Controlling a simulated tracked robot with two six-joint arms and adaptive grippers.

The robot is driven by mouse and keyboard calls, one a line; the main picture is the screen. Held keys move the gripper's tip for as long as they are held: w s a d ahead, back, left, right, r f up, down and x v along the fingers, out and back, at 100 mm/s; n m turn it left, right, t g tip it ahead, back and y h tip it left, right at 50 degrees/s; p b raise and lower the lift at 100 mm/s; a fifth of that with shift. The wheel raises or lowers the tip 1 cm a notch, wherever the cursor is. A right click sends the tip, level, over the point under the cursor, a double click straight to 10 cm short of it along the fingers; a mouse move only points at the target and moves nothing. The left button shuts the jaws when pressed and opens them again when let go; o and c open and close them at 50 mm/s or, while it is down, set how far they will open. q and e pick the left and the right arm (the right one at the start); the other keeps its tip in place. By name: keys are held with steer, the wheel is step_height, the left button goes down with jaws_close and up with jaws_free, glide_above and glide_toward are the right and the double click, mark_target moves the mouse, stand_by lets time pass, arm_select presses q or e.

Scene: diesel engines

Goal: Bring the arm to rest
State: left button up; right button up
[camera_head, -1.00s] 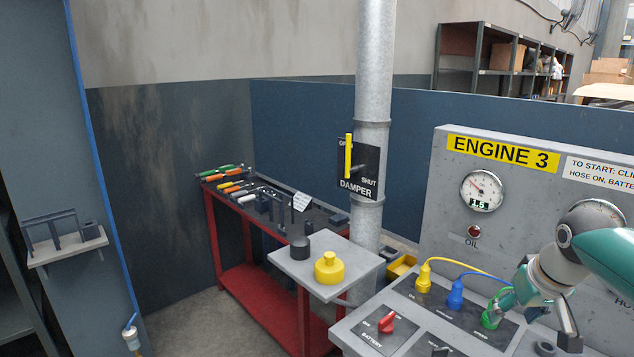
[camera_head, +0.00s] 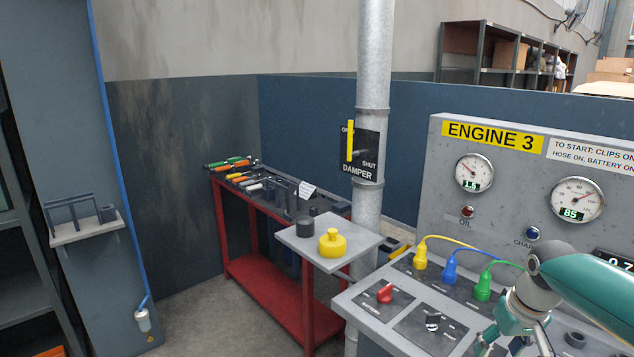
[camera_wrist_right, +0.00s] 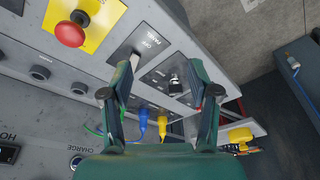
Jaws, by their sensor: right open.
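My right gripper (camera_head: 500,342) is low at the right in the head view, over the front part of the Engine 3 console (camera_head: 362,310). In the right wrist view the gripper (camera_wrist_right: 163,78) has its fingers spread, with nothing between them. It is apart from the green plug (camera_head: 483,287), which sits beside the blue plug (camera_head: 449,272) and the yellow plug (camera_head: 420,257), each with a cable. The fingertips are partly cut off at the bottom of the head view. My left gripper does not show.
A red battery knob (camera_head: 385,293) and a small switch (camera_head: 432,322) stand on the console. The wrist view shows a red button (camera_wrist_right: 69,34) on a yellow plate. A metal pipe (camera_head: 372,60) with a damper lever (camera_head: 350,142) rises behind a grey shelf (camera_head: 350,262). A red tool bench (camera_head: 285,300) stands left.

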steer(key=s+a+f+n+g+y+b, duration=0.15)
steer(key=s+a+f, duration=0.35)
steer(key=f, duration=0.9)
steer(key=s+a+f+g+y+b, duration=0.1)
steer(key=s+a+f+g+b, duration=0.35)
steer(key=f, duration=0.85)
steer(key=s+a+f+m+t+y+b, duration=0.1)
steer(key=s+a+f+m+t, duration=0.1)
steer(key=s+a+f, duration=1.1)
steer(key=s+f, duration=0.3)
steer(key=s, duration=0.1)
steer(key=shift+m+y, duration=0.35)
steer(key=w+t, duration=0.2)
steer(key=w, duration=0.1)
steer(key=shift+d, duration=0.2)
steer(key=shift+c, duration=1.5)
steer(key=shift+m, duration=0.3)
steer(key=shift+c, duration=0.4)
